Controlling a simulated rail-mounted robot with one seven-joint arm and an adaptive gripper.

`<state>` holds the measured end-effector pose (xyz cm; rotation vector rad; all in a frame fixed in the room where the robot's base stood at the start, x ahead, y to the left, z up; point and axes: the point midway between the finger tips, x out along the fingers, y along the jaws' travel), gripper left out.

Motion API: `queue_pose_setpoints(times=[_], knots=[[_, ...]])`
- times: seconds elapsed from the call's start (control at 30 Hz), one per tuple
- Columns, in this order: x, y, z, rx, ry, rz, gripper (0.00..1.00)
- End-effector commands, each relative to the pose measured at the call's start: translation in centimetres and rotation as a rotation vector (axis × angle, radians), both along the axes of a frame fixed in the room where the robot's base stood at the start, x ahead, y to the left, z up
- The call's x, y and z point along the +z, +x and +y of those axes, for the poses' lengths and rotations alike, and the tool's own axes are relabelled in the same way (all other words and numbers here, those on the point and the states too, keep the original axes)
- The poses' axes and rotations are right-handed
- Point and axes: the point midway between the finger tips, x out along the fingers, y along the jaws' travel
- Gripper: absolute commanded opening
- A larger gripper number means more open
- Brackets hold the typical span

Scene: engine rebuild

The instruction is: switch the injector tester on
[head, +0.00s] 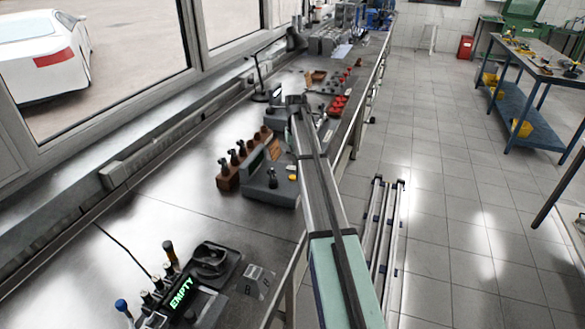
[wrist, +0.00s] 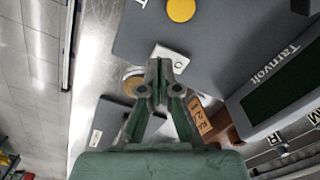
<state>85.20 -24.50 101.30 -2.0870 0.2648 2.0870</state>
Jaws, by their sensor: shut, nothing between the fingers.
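A grey bench unit lettered "Tarnvolt" (head: 268,196), which I take to be the injector tester, stands on the workbench. It fills the upper right of the wrist view (wrist: 235,55). Its screen (wrist: 290,90) is dark. A yellow button (wrist: 181,9) is on its top face. A small white plate with a round mark (wrist: 174,60), possibly the switch, lies just past my fingertips. My gripper (wrist: 158,72) is shut and empty, its tips overlapping the plate's near edge in the picture; contact cannot be told.
A brown rack of injectors (head: 228,180) stands left of the unit. A tan block (wrist: 198,116) and a round brown part (wrist: 134,79) are close to my fingers. A lit "EMPTY" display (head: 181,293) stands nearer on the bench.

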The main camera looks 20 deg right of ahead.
Motion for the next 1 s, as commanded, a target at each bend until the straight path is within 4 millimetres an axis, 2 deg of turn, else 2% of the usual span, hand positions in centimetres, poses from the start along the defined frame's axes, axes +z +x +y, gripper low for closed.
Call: queue_pose_setpoints(times=[1.0], knots=[[-0.76, 0.0, 0.0, 0.0, 0.0, 0.0, 0.0]])
